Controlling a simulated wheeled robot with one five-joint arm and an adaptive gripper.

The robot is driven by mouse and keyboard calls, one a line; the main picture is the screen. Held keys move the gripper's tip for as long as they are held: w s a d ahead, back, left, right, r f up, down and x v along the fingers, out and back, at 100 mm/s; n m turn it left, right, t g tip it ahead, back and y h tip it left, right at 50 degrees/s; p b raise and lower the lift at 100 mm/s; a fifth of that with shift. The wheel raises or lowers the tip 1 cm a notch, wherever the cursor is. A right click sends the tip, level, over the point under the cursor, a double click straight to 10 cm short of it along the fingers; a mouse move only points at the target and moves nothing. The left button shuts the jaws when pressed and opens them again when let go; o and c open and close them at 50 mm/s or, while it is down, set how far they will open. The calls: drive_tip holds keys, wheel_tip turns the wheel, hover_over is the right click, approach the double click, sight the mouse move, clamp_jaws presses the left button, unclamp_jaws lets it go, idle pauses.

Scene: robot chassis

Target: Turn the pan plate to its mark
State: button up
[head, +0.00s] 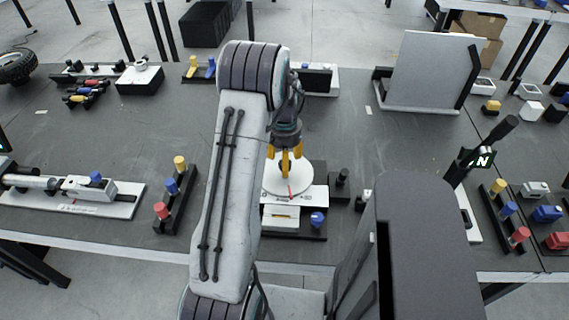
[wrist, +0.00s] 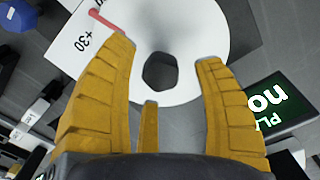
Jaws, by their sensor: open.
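The pan plate (head: 290,183) is a white disc with a red pointer, low in the middle of the head view. In the wrist view the pan plate (wrist: 195,30) shows a dark hole at its centre. The red pointer (wrist: 108,20) lies beside a printed "+30" mark (wrist: 84,41) on a white base. My gripper (head: 285,162) has yellow fingers pointing down over the plate. In the wrist view my gripper (wrist: 168,95) is open, its fingers spread around the hole, with nothing between them. I cannot tell whether the fingertips touch the plate.
A blue knob (head: 317,219) sits at the front right of the plate's base. A small dark post (head: 342,180) stands to its right. A rack of coloured pegs (head: 174,190) stands to the left. A large grey panel (head: 430,70) stands at the back right.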

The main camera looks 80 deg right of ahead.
drive_tip(key=shift+f, duration=1.05)
drive_tip(key=shift+c, duration=0.3)
clamp_jaws()
